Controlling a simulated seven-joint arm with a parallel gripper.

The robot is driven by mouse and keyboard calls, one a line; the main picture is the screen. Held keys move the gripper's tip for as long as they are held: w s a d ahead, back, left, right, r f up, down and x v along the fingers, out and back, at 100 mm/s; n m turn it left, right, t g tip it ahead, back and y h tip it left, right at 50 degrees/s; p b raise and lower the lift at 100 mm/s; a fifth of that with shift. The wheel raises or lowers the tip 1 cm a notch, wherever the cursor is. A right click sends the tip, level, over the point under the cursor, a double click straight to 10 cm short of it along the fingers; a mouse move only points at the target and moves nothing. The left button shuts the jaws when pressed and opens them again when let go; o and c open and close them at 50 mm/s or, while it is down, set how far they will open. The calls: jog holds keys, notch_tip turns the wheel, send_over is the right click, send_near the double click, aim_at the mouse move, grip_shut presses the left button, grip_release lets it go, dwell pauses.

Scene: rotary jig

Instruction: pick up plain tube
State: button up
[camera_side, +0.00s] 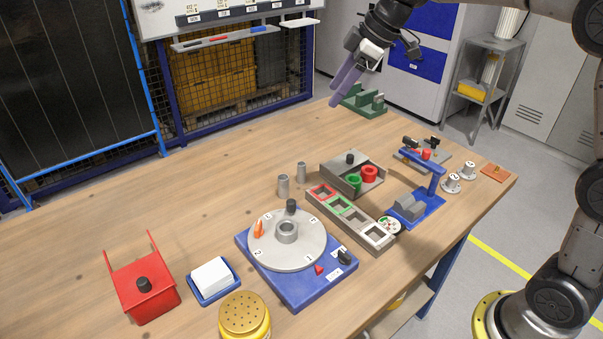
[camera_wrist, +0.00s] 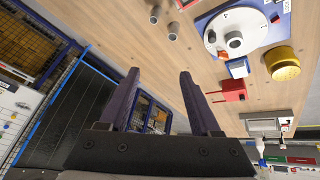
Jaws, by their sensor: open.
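Two grey upright tubes stand on the wooden table behind the round dial, a nearer one (camera_side: 283,186) and a farther one (camera_side: 301,172). I cannot tell which is the plain one. In the wrist view two grey tubes show near the top, one (camera_wrist: 173,31) and another (camera_wrist: 155,14). My gripper (camera_side: 338,101) is high over the back of the table, well apart from the tubes, with its purple fingers tilted down. In the wrist view the fingers (camera_wrist: 159,74) are spread with nothing between them.
A blue-based rotary jig (camera_side: 310,290) carries a grey dial (camera_side: 265,255) with a central ring. A tray with coloured square pockets (camera_side: 351,217) and a grey block with red and green rings (camera_side: 352,168) stand right of the tubes. A green fixture (camera_side: 365,103) is near my gripper. The left table is mostly clear.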

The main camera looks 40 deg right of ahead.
jog(key=w+d+f+g, duration=0.1)
jog(key=w+d+f, duration=0.1)
jog(key=w+f, duration=0.55)
send_over(302, 164)
jog(key=s+d, duration=0.2)
jog(key=shift+m+g, duration=0.4)
jog(key=f, duration=1.2)
jog(key=shift+w, duration=0.25)
jog(key=shift+a+x, duration=0.15)
jog(key=shift+x, duration=1.35)
jog(key=shift+a+x, duration=0.15)
jog(key=shift+x, duration=1.3)
jog(key=shift+r, duration=0.1)
grip_shut()
